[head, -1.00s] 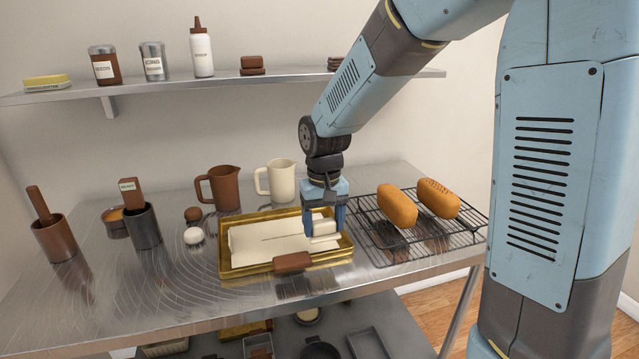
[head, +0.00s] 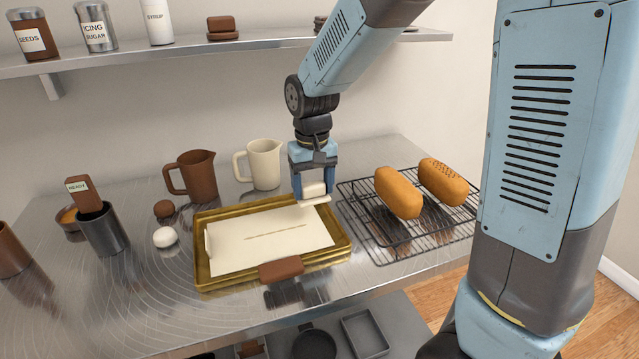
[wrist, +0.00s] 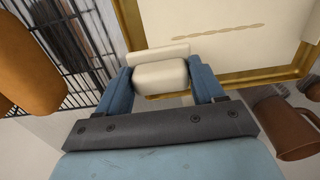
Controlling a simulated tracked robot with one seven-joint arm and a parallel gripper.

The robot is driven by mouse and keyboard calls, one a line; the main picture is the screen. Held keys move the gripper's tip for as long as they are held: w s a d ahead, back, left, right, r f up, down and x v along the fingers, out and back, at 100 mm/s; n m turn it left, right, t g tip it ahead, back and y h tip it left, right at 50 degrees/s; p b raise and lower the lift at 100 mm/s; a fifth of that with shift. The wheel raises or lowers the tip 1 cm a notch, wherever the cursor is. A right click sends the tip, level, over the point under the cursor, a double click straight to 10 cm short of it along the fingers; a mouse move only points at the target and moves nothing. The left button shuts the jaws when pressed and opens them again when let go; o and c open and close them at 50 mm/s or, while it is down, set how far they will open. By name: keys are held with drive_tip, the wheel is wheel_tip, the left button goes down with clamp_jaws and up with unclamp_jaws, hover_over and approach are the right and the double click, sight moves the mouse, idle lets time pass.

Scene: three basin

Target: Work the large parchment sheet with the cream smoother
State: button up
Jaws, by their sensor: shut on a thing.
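The large parchment sheet (head: 265,238) lies pale and flat in a gold tray (head: 203,272), with a thin brownish line across its middle. It also shows in the wrist view (wrist: 200,22). My gripper (head: 313,190) is shut on the cream smoother (head: 314,194), a block with a flat plate on its lower side. In the wrist view the smoother (wrist: 160,77) sits between both blue fingers. I hold it above the right back part of the tray; it appears raised clear of the sheet.
A brown block (head: 281,268) sits at the tray's front edge. A wire rack (head: 385,243) with two loaves (head: 398,193) stands close on the right. A brown jug (head: 197,178) and a cream jug (head: 263,163) stand behind the tray. An egg-like white ball (head: 164,237) is left of it.

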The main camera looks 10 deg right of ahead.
sight(313, 198)
drive_tip(key=shift+s+a+f, duration=0.1)
drive_tip(key=shift+s+f, duration=0.15)
drive_tip(key=shift+f, duration=0.1)
wheel_tip(313, 198, down, 5)
drive_tip(key=shift+s+r, duration=0.1)
drive_tip(key=s+a, duration=0.1)
drive_tip(key=a, duration=0.5)
drive_tip(key=s+a, duration=0.2)
drive_tip(key=a, duration=0.4)
drive_tip(key=s+a, duration=0.1)
drive_tip(key=a, duration=0.4)
drive_tip(key=shift+s+a+r, duration=0.1)
drive_tip(key=shift+s+a, duration=0.2)
drive_tip(key=shift+a, duration=0.1)
drive_tip(key=shift+f, duration=0.8)
idle(0.9)
drive_tip(key=shift+d, duration=0.1)
drive_tip(key=shift+w+d, duration=0.3)
drive_tip(key=shift+d, duration=0.75)
drive_tip(key=shift+w+d, duration=0.25)
drive_tip(key=shift+d, duration=0.8)
drive_tip(key=shift+w+d, duration=0.2)
drive_tip(key=shift+d, duration=0.55)
drive_tip(key=shift+w+d, duration=0.15)
drive_tip(key=shift+d, duration=0.55)
drive_tip(key=shift+w+d, duration=0.2)
drive_tip(key=shift+d, duration=0.55)
